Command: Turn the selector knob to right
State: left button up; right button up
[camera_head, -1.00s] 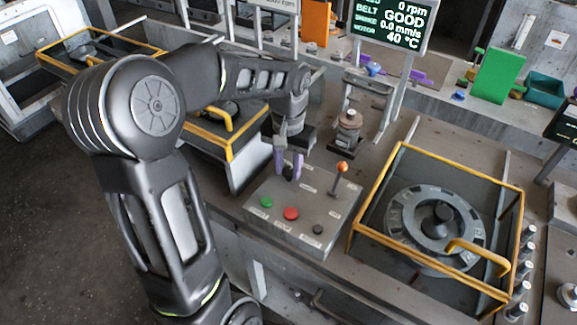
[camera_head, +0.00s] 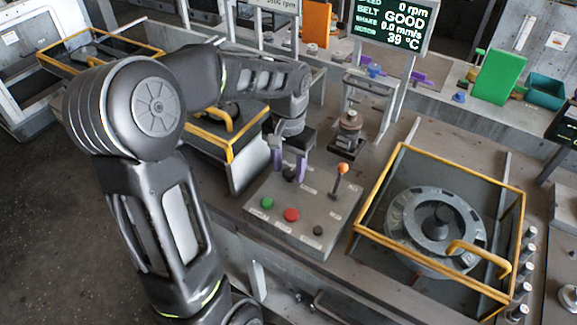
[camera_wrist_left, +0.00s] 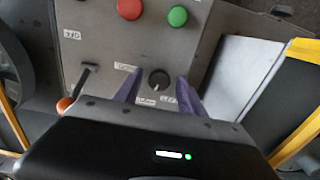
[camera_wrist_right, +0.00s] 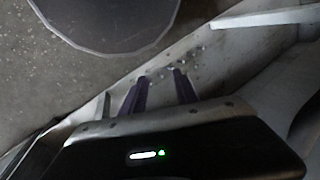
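The selector knob (camera_wrist_left: 159,79) is a small round black knob with a pale pointer mark, set in the grey control box (camera_head: 262,222) with small white labels around it. In the head view the knob (camera_head: 289,174) is partly hidden by my left gripper (camera_head: 290,165). In the left wrist view my left gripper (camera_wrist_left: 157,90) has its two purple fingers apart, one on each side of the knob, with visible gaps; how deep the tips reach is unclear. My right gripper (camera_wrist_right: 158,82) is open and empty, shown only in its own wrist view.
The box also carries a green button (camera_head: 267,202), a red button (camera_head: 291,214) and an orange-tipped lever (camera_head: 342,169) close right of my left gripper. A small fixture (camera_head: 348,133) stands behind the box.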

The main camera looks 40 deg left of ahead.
aim_at(288, 172)
pick_arm(q)
jog(key=shift+o, duration=0.3)
jog(key=shift+r, duration=0.1)
jog(key=shift+r+b, duration=0.45)
jog(key=shift+r, duration=3.35)
